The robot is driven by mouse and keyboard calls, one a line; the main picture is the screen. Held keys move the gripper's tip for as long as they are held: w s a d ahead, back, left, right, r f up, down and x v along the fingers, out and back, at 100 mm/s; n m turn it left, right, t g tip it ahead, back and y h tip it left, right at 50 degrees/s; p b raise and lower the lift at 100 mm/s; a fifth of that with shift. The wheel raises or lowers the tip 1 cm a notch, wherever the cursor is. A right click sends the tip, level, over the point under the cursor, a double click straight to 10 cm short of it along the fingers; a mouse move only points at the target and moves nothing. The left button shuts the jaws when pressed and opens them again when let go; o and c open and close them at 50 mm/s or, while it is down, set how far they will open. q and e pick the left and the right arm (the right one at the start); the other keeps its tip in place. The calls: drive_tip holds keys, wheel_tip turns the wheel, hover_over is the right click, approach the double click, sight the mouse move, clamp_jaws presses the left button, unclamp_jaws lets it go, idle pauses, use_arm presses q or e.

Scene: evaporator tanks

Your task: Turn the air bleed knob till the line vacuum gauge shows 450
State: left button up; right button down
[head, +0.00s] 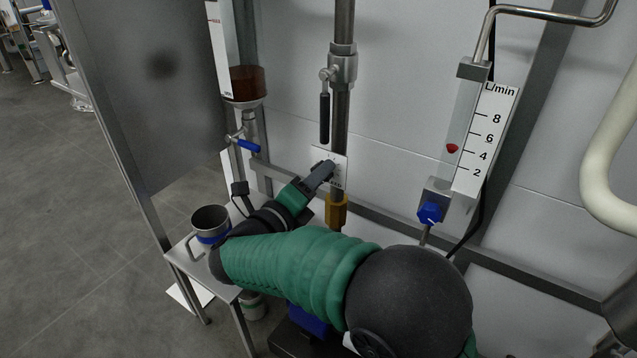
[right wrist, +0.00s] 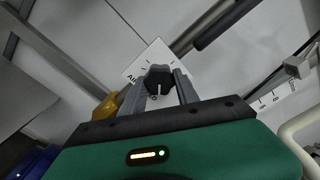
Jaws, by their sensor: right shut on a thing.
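The air bleed knob (right wrist: 158,78) is a small black knob with a white pointer line, on a white plate (right wrist: 136,67) with tick marks and partly hidden lettering that starts "Air". My right gripper (right wrist: 160,84) is shut on the knob, one grey finger on each side. In the head view my right gripper (head: 325,170) reaches the white plate (head: 339,182) beside the vertical pipe and hides the knob. The line vacuum gauge does not show in either view. My left gripper is not in view.
A black-handled valve (head: 324,118) hangs above the plate. A brass fitting (head: 336,211) sits below. A metal cup (head: 210,222) stands left.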

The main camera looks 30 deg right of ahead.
drive_tip(key=shift+a+f, duration=0.1)
drive_tip(key=shift+f, duration=0.25)
drive_tip(key=c, duration=1)
unclamp_jaws()
drive_tip(key=shift+c, duration=0.2)
drive_tip(key=shift+o, duration=0.7)
drive_tip(key=shift+r, duration=0.15)
